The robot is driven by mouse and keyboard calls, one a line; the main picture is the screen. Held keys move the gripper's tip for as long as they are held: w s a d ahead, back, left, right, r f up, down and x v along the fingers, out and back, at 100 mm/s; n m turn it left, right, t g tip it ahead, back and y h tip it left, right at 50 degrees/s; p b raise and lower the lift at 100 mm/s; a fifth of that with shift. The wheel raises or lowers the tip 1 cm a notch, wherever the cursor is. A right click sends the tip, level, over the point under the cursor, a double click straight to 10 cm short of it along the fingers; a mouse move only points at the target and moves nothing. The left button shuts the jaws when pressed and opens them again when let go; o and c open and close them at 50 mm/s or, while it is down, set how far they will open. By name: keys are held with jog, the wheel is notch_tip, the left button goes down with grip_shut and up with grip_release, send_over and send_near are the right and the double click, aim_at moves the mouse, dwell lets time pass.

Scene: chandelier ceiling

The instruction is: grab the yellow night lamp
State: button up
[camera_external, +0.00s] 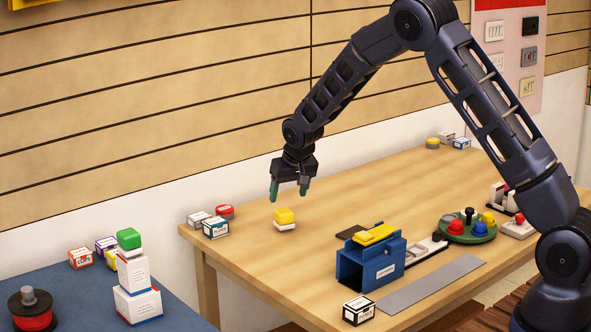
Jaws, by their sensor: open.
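A small yellow lamp (284,216) with a white base sits upright on the wooden table, near its left part. My gripper (288,196) points down just above the lamp in this view. How far the fingers are from the lamp in depth, I cannot tell.
Small boxes (215,227) and a red item (224,211) stand left of the lamp. A blue holder (370,262) with a yellow top, a green round tray (466,231) and a grey strip (430,285) lie to the right. The table between is clear.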

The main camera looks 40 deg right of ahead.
aim_at(284, 211)
jog(key=x, duration=0.9)
jog(key=shift+a+f, duration=0.1)
jog(key=shift+f, duration=0.25)
jog(key=c, duration=1.1)
jog(key=shift+r, duration=0.15)
